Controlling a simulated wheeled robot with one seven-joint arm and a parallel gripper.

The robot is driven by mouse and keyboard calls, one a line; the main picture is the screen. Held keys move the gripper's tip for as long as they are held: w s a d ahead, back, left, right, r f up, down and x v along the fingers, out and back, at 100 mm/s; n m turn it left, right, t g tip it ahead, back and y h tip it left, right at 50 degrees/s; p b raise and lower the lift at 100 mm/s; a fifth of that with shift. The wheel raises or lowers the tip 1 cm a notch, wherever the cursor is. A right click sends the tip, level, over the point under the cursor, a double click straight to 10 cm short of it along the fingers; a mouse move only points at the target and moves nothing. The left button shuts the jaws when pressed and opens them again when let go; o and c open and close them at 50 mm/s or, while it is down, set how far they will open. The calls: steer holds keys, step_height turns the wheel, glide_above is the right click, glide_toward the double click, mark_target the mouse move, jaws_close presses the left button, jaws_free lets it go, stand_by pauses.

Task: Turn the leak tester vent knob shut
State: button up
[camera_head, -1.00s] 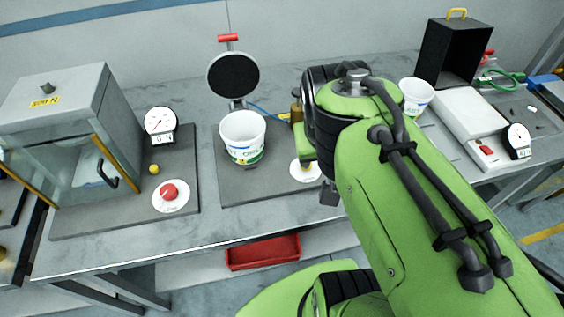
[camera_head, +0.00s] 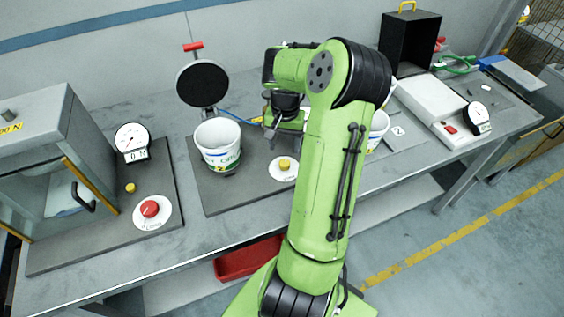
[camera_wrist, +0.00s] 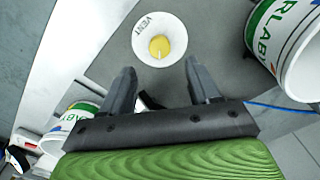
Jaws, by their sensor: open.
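The vent knob (camera_head: 284,164) is a small yellow knob on a round white label, on the dark plate of the leak tester, right of a white tub (camera_head: 218,146). In the wrist view the yellow knob (camera_wrist: 159,47) sits on the white disc marked VENT, with a pale mark on its top. My gripper (camera_wrist: 162,80) is open and empty, its two dark fingers pointing toward the knob, which lies beyond and roughly between the fingertips, apart from them. In the head view my gripper (camera_head: 272,130) hangs above the plate, behind the knob, partly hidden by my arm.
A round black lid on a red-handled clamp (camera_head: 202,82) stands behind the tub. A test cabinet (camera_head: 40,160), gauge (camera_head: 132,140) and red knob (camera_head: 150,208) are at left. A second tub (camera_head: 377,128), scale (camera_head: 430,108) and black box (camera_head: 408,50) are at right. A red bin (camera_head: 248,258) sits below.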

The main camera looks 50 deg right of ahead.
mark_target(285, 162)
step_height(285, 162, down, 8)
steer(key=shift+r+b, duration=0.1)
steer(key=shift+b, duration=0.3)
steer(key=c, duration=1)
steer(key=shift+c, duration=0.2)
